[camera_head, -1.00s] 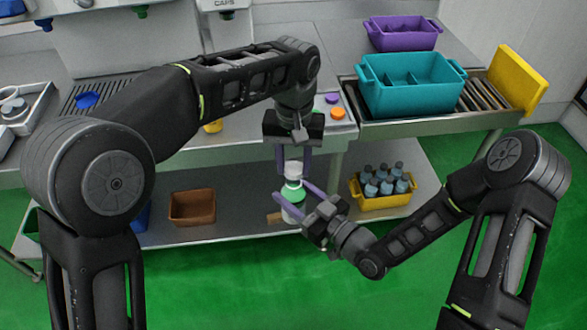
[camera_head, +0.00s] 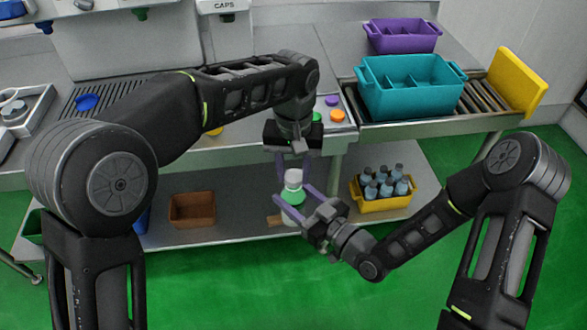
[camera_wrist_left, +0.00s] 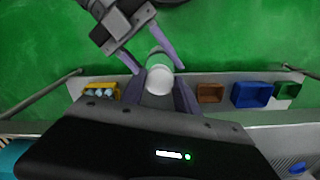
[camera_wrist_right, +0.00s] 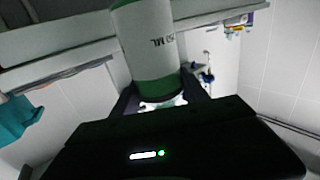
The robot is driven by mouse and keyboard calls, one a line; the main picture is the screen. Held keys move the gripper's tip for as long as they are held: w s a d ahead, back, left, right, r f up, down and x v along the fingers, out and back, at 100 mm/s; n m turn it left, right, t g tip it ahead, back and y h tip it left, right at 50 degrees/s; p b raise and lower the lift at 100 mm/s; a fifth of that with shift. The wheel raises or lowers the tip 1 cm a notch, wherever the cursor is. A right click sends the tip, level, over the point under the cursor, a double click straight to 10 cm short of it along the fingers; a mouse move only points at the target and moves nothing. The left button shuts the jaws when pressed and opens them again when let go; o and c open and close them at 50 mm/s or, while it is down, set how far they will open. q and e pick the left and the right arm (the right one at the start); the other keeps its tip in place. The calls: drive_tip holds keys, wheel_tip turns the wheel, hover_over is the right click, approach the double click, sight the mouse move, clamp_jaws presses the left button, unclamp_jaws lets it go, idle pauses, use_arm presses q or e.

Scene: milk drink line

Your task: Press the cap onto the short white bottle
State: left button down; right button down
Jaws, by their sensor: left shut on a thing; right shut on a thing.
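The short white bottle (camera_head: 293,213), with a green shoulder band, is upright in front of the workbench. My right gripper (camera_head: 296,203) is shut around its body from the right. The printed side of the bottle (camera_wrist_right: 150,45) shows in the right wrist view. A white cap (camera_head: 293,176) is right at the bottle's top, in line with it. My left gripper (camera_head: 294,172) points down from above and is shut on the cap. In the left wrist view the cap (camera_wrist_left: 160,80) sits between the fingers, over the bottle. I cannot tell whether it is fully seated.
A yellow crate with several bottles (camera_head: 384,206) and a brown bin (camera_head: 192,210) stand on the lower shelf. A teal crate (camera_head: 411,88) and a purple crate (camera_head: 402,36) are at the upper right.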

use_arm(q)
drive_tip(key=shift+f, duration=0.7)
idle(0.6)
drive_tip(key=c, duration=0.8)
unclamp_jaws()
drive_tip(key=shift+r, duration=3.75)
